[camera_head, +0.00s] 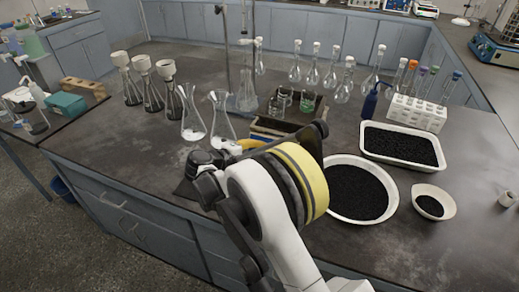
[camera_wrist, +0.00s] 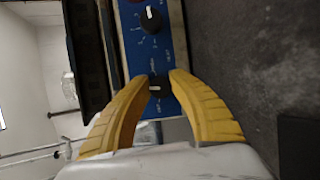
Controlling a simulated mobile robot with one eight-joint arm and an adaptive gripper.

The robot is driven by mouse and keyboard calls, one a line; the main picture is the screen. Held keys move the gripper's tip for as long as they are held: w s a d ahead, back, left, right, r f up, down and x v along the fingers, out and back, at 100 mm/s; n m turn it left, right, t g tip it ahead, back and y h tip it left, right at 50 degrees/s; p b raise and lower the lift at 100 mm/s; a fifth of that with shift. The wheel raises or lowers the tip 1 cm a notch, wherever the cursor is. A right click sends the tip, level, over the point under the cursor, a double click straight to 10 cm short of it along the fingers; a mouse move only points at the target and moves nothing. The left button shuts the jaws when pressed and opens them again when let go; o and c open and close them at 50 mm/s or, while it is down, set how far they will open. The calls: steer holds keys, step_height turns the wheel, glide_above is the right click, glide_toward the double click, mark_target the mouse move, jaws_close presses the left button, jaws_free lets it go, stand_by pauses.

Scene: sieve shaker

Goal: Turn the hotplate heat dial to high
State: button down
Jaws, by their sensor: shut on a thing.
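The hotplate's blue control panel (camera_wrist: 137,50) fills the upper middle of the wrist view. One black dial (camera_wrist: 150,19) with a white pointer sits at the panel's top. A second dark dial (camera_wrist: 157,87) with a pale mark sits lower, between the yellow fingertips of my gripper (camera_wrist: 160,78). My gripper is closed around this lower dial.
Small beakers (camera_head: 283,96) stand at the hotplate. Conical flasks (camera_head: 192,115) stand close to its left, near my arm. A round white bowl of black grains (camera_head: 393,190) and a white tray of grains (camera_head: 368,148) lie to the right. The front left bench top is clear.

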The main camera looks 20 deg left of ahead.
steer(key=m+g+y+p, duration=0.1)
steer(key=m, duration=0.2)
steer(key=m+g+p, duration=0.1)
steer(key=m, duration=0.2)
steer(key=shift+m+y, duration=0.3)
steer(key=shift+y, duration=0.1)
steer(key=m+g+y+p, duration=0.1)
steer(key=m+y, duration=0.1)
steer(key=m, duration=0.2)
steer(key=shift+m, duration=0.3)
steer(key=c, duration=1.2)
jaws_free()
steer(key=shift+f, duration=0.1)
steer(key=v, duration=1.2)
steer(key=shift+d, duration=0.15)
